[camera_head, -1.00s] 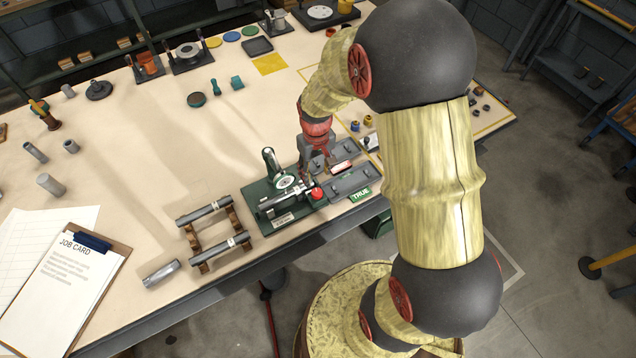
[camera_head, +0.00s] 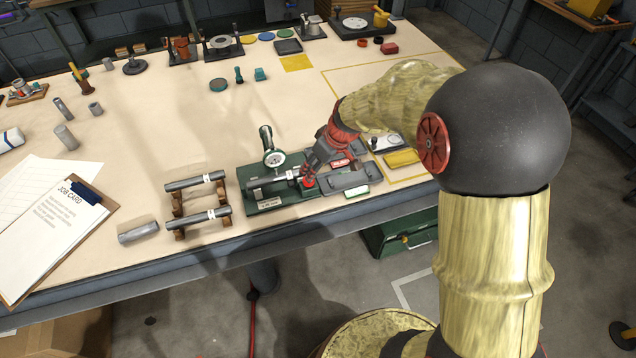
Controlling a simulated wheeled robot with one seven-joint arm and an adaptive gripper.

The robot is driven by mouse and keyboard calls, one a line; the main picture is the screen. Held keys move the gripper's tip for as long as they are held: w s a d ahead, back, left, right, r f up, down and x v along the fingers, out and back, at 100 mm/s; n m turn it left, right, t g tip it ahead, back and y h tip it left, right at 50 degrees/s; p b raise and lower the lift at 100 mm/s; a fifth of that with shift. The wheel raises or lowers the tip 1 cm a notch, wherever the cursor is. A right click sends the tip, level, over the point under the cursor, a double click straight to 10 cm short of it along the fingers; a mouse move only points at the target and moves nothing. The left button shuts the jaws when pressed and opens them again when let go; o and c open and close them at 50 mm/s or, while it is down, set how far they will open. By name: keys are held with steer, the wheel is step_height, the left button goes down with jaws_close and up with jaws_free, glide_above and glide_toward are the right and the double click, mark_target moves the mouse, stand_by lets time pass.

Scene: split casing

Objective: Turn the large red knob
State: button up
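The large red knob (camera_head: 309,182) is at the right end of a green gauge fixture (camera_head: 265,203) on the bench. The fixture has a white dial gauge (camera_head: 275,159) on a post and a grey cylinder lying across it. My gripper (camera_head: 308,175) reaches down from the right with its fingers at the knob. The fingers are small here and overlap the knob, so I cannot tell whether they touch it or are closed on it.
Right of the fixture are a grey tray (camera_head: 342,180), a small green-edged sign (camera_head: 357,191) and a yellow tray (camera_head: 401,158). A rack with two grey cylinders (camera_head: 196,181) stands left of the fixture. The bench's front edge is close. Open bench lies behind.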

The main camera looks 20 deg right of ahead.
steer(key=b+x, duration=0.2)
steer(key=x, duration=0.6)
steer(key=shift+c, duration=1.1)
steer(key=c, duration=0.9)
steer(key=m+p, duration=0.1)
steer(key=p, duration=0.1)
steer(key=m+h+p, duration=0.1)
steer(key=p, duration=0.1)
steer(key=shift+s+a+r, duration=0.1)
steer(key=shift+s+r, duration=0.05)
steer(key=shift+r, duration=0.1)
steer(key=shift+c, duration=0.2)
steer(key=m+p, duration=0.1)
steer(key=p, duration=0.3)
steer(key=shift+m+h, duration=0.3)
steer(key=shift+m, duration=0.1)
steer(key=shift+p, duration=0.45)
steer(key=shift+f+m+t+p, duration=0.25)
steer(key=shift+m+t+p, duration=0.05)
steer(key=shift+p, duration=0.1)
